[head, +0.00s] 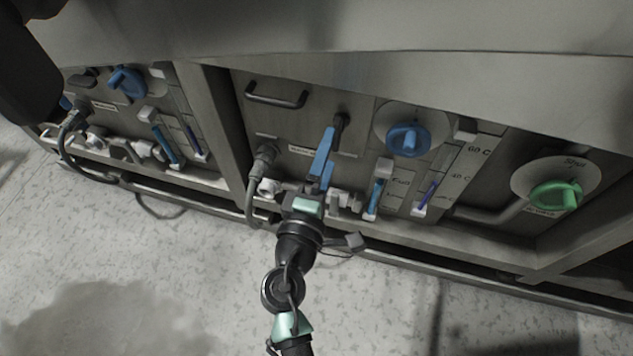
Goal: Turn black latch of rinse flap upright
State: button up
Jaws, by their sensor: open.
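A small black latch (341,120) sits on the grey panel of the middle bay, right of a black bar handle (276,95). This panel seems to be the flap, but its label (305,149) is too small to read. The latch's lower part runs down and slightly left beside my finger, so its exact angle is hard to tell. My gripper (328,147) has blue fingers and is open, in front of the panel. One fingertip is just below and left of the latch; whether it touches cannot be told.
A blue knob (407,140) and blue-filled gauges (376,195) are right of my gripper. A grey hose (252,190) hangs at left. A green knob (556,195) is far right. A metal ledge overhangs the panels. The speckled floor in front is clear.

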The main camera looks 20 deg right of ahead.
jog(key=v, duration=0.7)
dwell(0.4)
